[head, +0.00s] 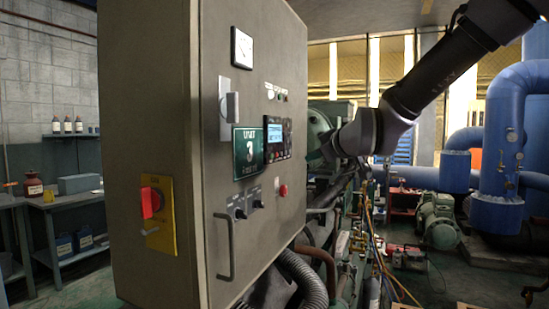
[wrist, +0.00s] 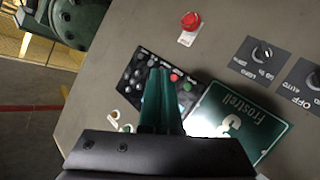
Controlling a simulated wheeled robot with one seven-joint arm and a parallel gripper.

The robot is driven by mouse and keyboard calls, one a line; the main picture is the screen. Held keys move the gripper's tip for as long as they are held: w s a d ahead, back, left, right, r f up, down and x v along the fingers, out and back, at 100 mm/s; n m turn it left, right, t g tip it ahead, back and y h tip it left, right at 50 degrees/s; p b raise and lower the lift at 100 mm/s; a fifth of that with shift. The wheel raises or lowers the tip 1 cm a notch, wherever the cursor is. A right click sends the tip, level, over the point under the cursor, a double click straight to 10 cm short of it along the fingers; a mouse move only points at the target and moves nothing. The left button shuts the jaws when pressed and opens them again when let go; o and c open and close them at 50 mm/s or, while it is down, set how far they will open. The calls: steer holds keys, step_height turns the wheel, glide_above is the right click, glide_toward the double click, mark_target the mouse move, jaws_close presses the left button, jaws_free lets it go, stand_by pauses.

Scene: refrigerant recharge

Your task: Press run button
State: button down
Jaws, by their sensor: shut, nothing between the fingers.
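The dark control module (head: 277,139) with a lit screen and small buttons is on the grey cabinet's front. In the wrist view its keypad (wrist: 133,79) is partly covered by my fingers. A small green button (wrist: 187,87) and a red button (wrist: 174,77) show just right of my fingertips; their labels are unreadable, so I cannot tell which one is run. My gripper (wrist: 160,73) is shut and empty, its teal fingers pointing at the keypad. In the head view my gripper (head: 316,156) is right of the module, in front of the panel. Contact cannot be told.
A green Unit 3 sign (head: 249,152), selector knobs (head: 248,206), a red mushroom button (head: 283,190) and a door handle (head: 226,246) share the cabinet front. A red rotary switch (head: 151,202) is on its side. Pipes and hoses crowd the area right of the cabinet.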

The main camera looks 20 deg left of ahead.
glide_toward(274, 157)
steer(key=shift+w+d+f+x, duration=0.1)
steer(key=shift+d+x, duration=0.05)
steer(key=shift+x, duration=0.55)
steer(key=shift+w+d+f+x, duration=0.1)
steer(key=shift+x, duration=0.65)
steer(key=shift+w+d+f+x, duration=0.1)
steer(key=shift+d+x, duration=0.05)
steer(key=shift+x, duration=0.55)
steer(key=shift+a, duration=0.1)
steer(key=shift+a+r, duration=0.1)
steer(key=shift+a, duration=0.2)
steer(key=shift+a, duration=0.4)
stand_by(0.8)
steer(key=shift+d, duration=0.8)
steer(key=shift+s+d, duration=0.15)
steer(key=shift+d, duration=1.1)
steer(key=shift+s+d, duration=0.1)
steer(key=shift+d, duration=1.15)
